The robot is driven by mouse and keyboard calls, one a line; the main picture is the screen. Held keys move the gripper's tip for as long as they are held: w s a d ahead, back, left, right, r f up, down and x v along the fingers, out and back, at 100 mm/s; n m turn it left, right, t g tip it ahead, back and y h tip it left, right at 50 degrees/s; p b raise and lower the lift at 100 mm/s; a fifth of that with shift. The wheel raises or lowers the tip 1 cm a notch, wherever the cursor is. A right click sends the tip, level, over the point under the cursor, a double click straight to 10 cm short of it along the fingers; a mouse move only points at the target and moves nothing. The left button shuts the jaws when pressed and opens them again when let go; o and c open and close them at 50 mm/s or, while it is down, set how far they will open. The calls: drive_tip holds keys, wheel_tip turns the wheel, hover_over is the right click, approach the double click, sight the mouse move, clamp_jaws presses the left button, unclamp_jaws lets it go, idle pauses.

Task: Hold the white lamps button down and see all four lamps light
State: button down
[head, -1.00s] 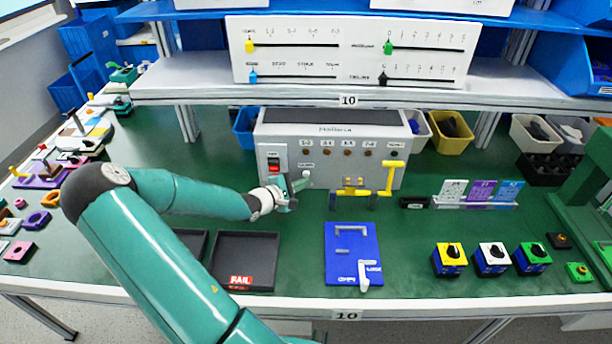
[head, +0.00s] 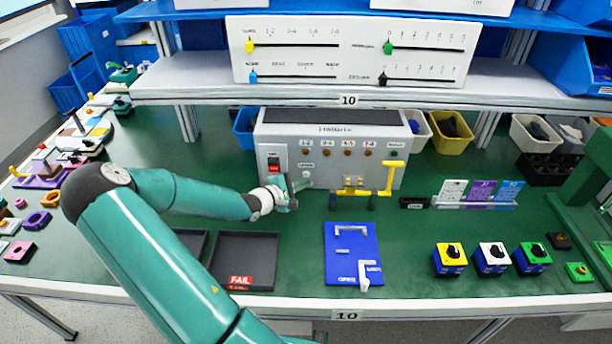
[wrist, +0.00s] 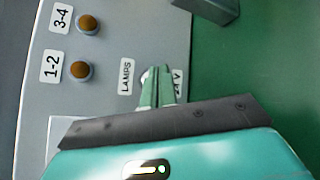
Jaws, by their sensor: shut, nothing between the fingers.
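The grey tester box (head: 270,130) stands at the back of the green bench. Its front has a row of small amber-brown lamps, among them lamp 1-2 (head: 306,153) and lamp 7-8 (head: 368,152); they look dull, with no glow. The wrist view shows lamp 1-2 (wrist: 80,71) and lamp 3-4 (wrist: 88,23) equally dull. The white lamps button (wrist: 146,76) is mostly hidden behind my fingertips, beside the LAMPS label. My gripper (wrist: 159,75) is shut and empty, its tips at the button; I cannot tell whether they press it. My gripper (head: 299,184) also shows in the head view.
A red switch (head: 274,164) is on the box just left of my gripper. A yellow-handled fixture (head: 388,180) stands to the right. A blue plate (head: 340,265) and a black FAIL tray (head: 262,250) lie in front. A shelf (head: 200,85) overhangs above.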

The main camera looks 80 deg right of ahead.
drive_tip(key=shift+d, duration=0.15)
idle(0.7)
drive_tip(key=shift+w+d, duration=0.1)
drive_tip(key=shift+d, duration=0.2)
drive_tip(key=shift+w+d, duration=0.1)
drive_tip(key=shift+d, duration=0.3)
idle(1.9)
drive_tip(key=shift+a, duration=0.1)
idle(2.9)
drive_tip(key=shift+s+a, duration=0.2)
drive_tip(key=shift+a, duration=0.55)
drive_tip(key=shift+s+a, duration=0.25)
drive_tip(key=shift+a, duration=1)
drive_tip(key=shift+s+a, duration=0.25)
drive_tip(key=shift+a, duration=0.95)
